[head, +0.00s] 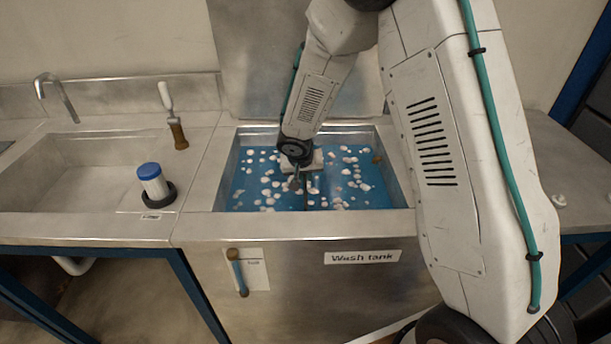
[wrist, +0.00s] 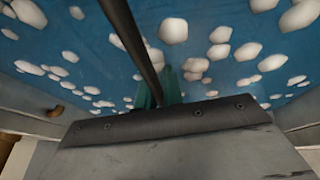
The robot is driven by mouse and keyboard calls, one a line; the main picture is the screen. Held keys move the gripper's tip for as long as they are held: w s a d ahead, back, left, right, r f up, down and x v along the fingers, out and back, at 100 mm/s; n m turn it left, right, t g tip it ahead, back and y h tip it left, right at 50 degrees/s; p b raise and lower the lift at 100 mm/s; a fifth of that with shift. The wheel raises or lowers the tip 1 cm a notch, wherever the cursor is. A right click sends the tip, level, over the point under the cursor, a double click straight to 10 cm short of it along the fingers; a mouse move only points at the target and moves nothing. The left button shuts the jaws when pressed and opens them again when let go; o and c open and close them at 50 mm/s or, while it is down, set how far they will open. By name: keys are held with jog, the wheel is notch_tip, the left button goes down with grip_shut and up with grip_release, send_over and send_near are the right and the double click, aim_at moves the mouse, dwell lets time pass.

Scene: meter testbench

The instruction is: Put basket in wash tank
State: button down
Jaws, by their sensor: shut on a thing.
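The wash tank (head: 222,185) is an open steel basin of blue liquid dotted with white foam clumps, with its name on a front label. My gripper (head: 300,185) points down inside the tank opening, low over the liquid. In the wrist view its teal fingers (wrist: 158,90) are shut on a dark thin bar, which looks like the handle of the basket (wrist: 130,38). The bar crosses above the blue liquid. The rest of the basket cannot be made out in either view; it is hidden by the gripper or the liquid.
The tank's raised lid (head: 245,60) stands behind the opening. To the left are a sink (head: 75,165) with a tap (head: 55,95), a blue-capped white cylinder (head: 152,182) and a white-handled brush (head: 172,115). My arm covers the right side of the tank.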

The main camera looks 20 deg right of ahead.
jog(key=c, duration=1.5)
grip_release()
jog(key=shift+c, duration=0.2)
jog(key=shift+r, duration=0.1)
jog(key=v, duration=1.2)
jog(key=s+d+r, duration=0.5)
jog(key=s+r, duration=0.3)
jog(key=r, duration=0.1)
jog(key=s+r+n+g+y, duration=0.1)
jog(key=s+r, duration=0.2)
jog(key=s, duration=1)
jog(key=s+r+n+g+y, duration=0.1)
jog(key=s+r, duration=0.3)
jog(key=s, duration=0.9)
jog(key=shift+d+r+n+g+y, duration=0.2)
jog(key=shift+d+n+g+y, duration=0.15)
jog(key=shift+n, duration=0.35)
